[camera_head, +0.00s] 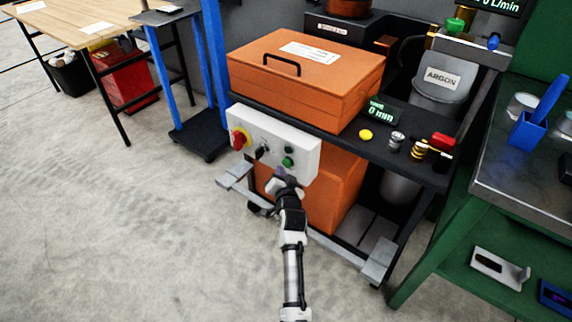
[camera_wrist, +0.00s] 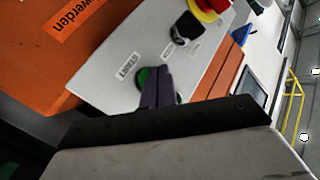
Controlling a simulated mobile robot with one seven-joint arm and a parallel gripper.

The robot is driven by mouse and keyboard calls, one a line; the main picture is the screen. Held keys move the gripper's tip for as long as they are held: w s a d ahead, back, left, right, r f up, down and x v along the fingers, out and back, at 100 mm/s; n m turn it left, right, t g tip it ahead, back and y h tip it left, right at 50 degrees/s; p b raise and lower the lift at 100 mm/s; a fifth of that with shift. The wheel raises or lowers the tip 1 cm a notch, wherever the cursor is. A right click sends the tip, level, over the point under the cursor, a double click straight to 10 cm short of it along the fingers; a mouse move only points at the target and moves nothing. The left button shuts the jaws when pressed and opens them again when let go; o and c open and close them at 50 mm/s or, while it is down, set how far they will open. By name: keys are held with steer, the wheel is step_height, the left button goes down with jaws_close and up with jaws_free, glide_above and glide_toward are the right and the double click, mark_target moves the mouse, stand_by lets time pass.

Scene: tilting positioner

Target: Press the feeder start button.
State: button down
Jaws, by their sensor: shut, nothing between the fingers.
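The light grey control panel (camera_head: 305,160) is on the front of the welding cart. It carries a green button (camera_head: 287,161) and a darker green one (camera_head: 289,149) above it. In the wrist view a green button (camera_wrist: 143,78) beside a label reading START is partly hidden by my fingers. A bit of green (camera_wrist: 178,98) also shows on the fingers' other side. My gripper (camera_head: 281,176) is shut and empty, just below the buttons in the head view. Its dark purple fingers (camera_wrist: 156,72) point at the panel in the wrist view. I cannot tell whether they touch it.
A red knob on yellow (camera_head: 240,138) and a black switch (camera_head: 262,151) sit left of the buttons. An orange case (camera_head: 305,80) lies above the panel. A green bench (camera_head: 430,250) stands right. The floor at left is free.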

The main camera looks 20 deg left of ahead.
stand_by(0.4)
steer(key=shift+w+d+b, duration=0.15)
steer(key=shift+w+b, duration=0.2)
steer(key=shift+w, duration=0.05)
steer(key=shift+w+d+b, duration=0.15)
steer(key=shift+w+b, duration=0.2)
steer(key=shift+w, duration=0.05)
stand_by(0.5)
steer(key=shift+s, duration=0.15)
stand_by(0.3)
steer(key=shift+s+a+p, duration=0.3)
steer(key=shift+s+p, duration=0.35)
steer(key=shift+s, duration=0.05)
steer(key=shift+s+a+p, duration=0.3)
steer(key=shift+s+p, duration=0.35)
steer(key=shift+s, duration=0.15)
steer(key=shift+s+a+p, duration=0.25)
steer(key=shift+s+p, duration=0.45)
steer(key=shift+s, duration=0.05)
steer(key=shift+s+a+p, duration=0.3)
steer(key=shift+s+p, duration=0.35)
steer(key=shift+s, duration=0.15)
